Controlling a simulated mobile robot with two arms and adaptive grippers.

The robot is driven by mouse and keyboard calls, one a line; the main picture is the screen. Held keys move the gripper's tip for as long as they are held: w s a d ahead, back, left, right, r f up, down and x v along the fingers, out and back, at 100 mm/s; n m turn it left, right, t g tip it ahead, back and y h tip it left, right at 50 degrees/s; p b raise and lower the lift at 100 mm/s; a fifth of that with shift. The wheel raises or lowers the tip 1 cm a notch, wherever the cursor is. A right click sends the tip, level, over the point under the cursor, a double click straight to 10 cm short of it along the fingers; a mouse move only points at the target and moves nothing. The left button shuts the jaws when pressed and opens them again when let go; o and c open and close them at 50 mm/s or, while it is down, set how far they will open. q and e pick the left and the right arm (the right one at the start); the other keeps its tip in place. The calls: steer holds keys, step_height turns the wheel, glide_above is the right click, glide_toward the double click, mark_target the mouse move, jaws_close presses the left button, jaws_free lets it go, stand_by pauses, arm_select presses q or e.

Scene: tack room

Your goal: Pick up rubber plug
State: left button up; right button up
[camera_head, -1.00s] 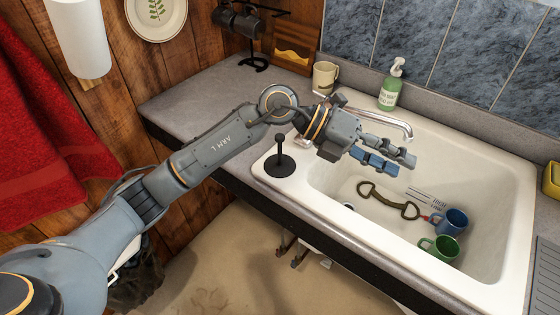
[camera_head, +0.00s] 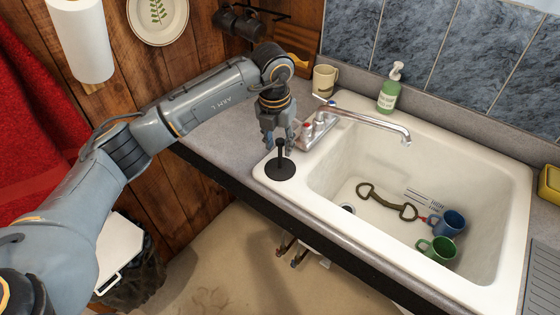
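The rubber plug (camera_head: 280,170) is black, with a flat round base and an upright stem with a knob on top. It stands on the white sink's left rim, near the front corner. My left gripper (camera_head: 279,139) points down just above and behind it. Its fingers look spread, with the knob at the level of the fingertips. I cannot tell whether they touch the stem. My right gripper is not in view.
The faucet (camera_head: 350,120) stands close to the right of my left gripper. The sink (camera_head: 470,168) holds a bit-like bar (camera_head: 388,203), a blue mug (camera_head: 452,222) and a green mug (camera_head: 437,249). A beige mug (camera_head: 325,80) and soap bottle (camera_head: 389,92) stand behind.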

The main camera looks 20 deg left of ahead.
mark_target(281, 166)
arm_select(q)
steer(key=shift+f, duration=0.55)
steer(key=f+p, duration=0.1)
steer(key=f, duration=0.1)
steer(key=w+f+p, duration=0.1)
steer(key=f+p, duration=0.1)
steer(key=shift+d+f, duration=0.15)
steer(key=shift+f, duration=0.4)
steer(key=shift+c, duration=0.5)
jaws_close()
